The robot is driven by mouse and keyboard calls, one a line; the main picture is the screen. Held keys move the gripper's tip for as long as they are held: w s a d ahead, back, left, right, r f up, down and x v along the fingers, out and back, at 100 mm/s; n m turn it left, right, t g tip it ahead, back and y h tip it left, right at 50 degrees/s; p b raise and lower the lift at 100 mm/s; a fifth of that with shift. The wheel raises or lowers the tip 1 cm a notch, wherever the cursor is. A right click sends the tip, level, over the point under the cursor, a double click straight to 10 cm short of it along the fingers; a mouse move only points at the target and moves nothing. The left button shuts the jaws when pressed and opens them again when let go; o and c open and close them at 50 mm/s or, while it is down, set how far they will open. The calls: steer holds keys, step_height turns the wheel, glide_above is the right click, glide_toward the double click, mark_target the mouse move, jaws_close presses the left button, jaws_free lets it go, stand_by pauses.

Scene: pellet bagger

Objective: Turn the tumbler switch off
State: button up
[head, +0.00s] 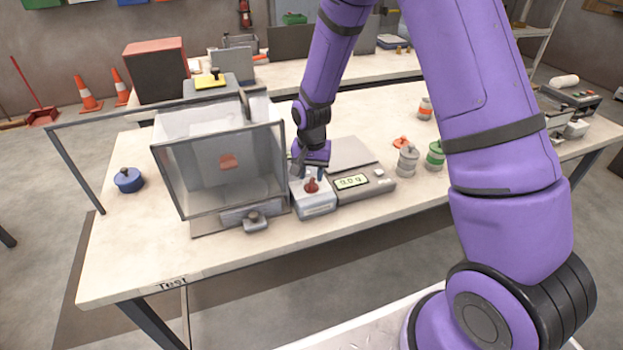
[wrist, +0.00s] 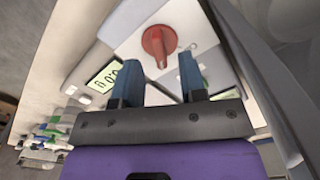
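The tumbler switch is a red knob (head: 311,185) on top of a small light-grey box (head: 314,205) on the table. In the wrist view the red knob (wrist: 159,42) stands just beyond my fingertips, a little above the gap between them. My gripper (head: 303,170) is above the back of the box, pointing down toward the knob. In the wrist view my gripper (wrist: 159,75) has two blue fingers spread apart with nothing between them. Whether a fingertip touches the box cannot be told.
A clear-walled bagger enclosure (head: 220,170) stands close on the left of the box. A scale with a lit display (head: 351,182) is close on its right. Grey (head: 407,160) and green (head: 435,155) canisters stand further right. The table front (head: 270,245) is clear.

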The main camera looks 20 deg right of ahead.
steer(key=shift+f, duration=1.25)
steer(key=shift+c, duration=0.4)
jaws_close()
steer(key=shift+n, duration=0.3)
steer(key=n, duration=0.5)
steer(key=shift+n, duration=0.3)
steer(key=n, duration=0.5)
steer(key=shift+n, duration=0.3)
